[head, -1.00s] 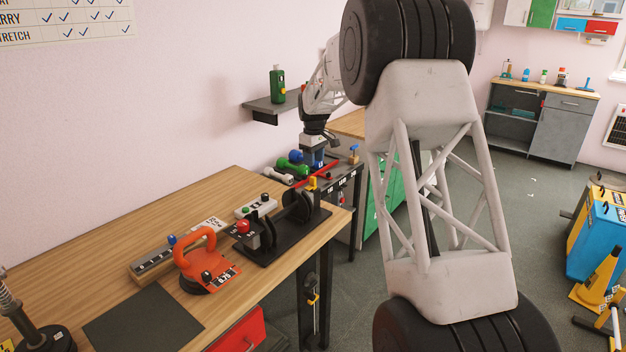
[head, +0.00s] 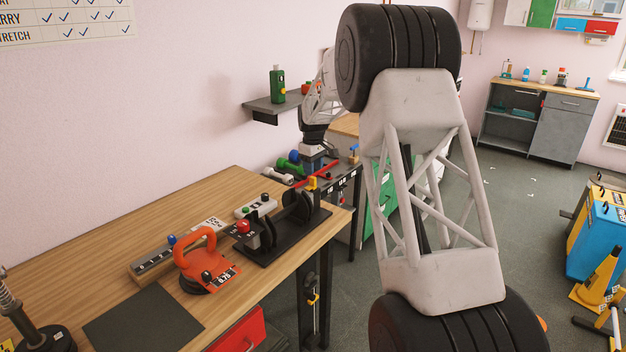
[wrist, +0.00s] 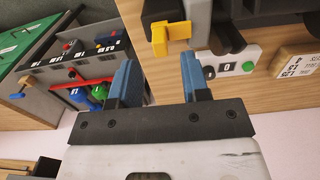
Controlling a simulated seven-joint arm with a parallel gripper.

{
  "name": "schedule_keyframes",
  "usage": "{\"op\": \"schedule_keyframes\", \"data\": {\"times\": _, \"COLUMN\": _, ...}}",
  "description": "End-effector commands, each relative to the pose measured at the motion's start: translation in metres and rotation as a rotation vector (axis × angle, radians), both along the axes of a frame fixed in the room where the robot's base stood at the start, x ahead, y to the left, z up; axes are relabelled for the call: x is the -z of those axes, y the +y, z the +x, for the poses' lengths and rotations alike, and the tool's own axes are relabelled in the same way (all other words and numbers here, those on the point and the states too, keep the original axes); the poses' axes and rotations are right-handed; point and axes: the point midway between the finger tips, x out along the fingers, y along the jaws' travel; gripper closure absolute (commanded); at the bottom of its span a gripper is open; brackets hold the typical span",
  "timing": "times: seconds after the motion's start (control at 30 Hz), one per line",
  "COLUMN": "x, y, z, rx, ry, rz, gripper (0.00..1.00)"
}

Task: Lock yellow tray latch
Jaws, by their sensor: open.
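A small yellow latch (head: 312,183) sits at the far right end of the black plate rack (head: 280,240) on the wooden bench. In the wrist view the yellow latch (wrist: 172,36) shows large at the top, just beyond the fingertips. My gripper (wrist: 158,62) is open, its two blue fingers apart with nothing between them. In the head view it is small, above and behind the latch, its fingers hard to make out. The latch appears apart from both fingers.
A grey-topped stand with coloured dumbbells (head: 290,165) and a red bar (head: 322,172) stands behind the bench end. A wall shelf (head: 272,108) is close to my arm.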

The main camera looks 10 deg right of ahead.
Motion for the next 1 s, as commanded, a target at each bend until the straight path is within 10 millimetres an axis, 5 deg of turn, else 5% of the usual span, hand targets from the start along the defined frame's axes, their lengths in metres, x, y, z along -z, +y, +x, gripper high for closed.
{"op": "schedule_keyframes", "data": {"times": 0.4, "x": 0.043, "y": 0.000, "z": 0.000, "rx": 0.000, "ry": 0.000, "rz": 0.000, "gripper": 0.57}}
{"op": "schedule_keyframes", "data": {"times": 0.8, "x": 0.048, "y": 0.000, "z": 0.000, "rx": 0.000, "ry": 0.000, "rz": 0.000, "gripper": 0.57}}
{"op": "schedule_keyframes", "data": {"times": 1.0, "x": 0.048, "y": 0.000, "z": 0.000, "rx": 0.000, "ry": 0.000, "rz": 0.000, "gripper": 0.88}}
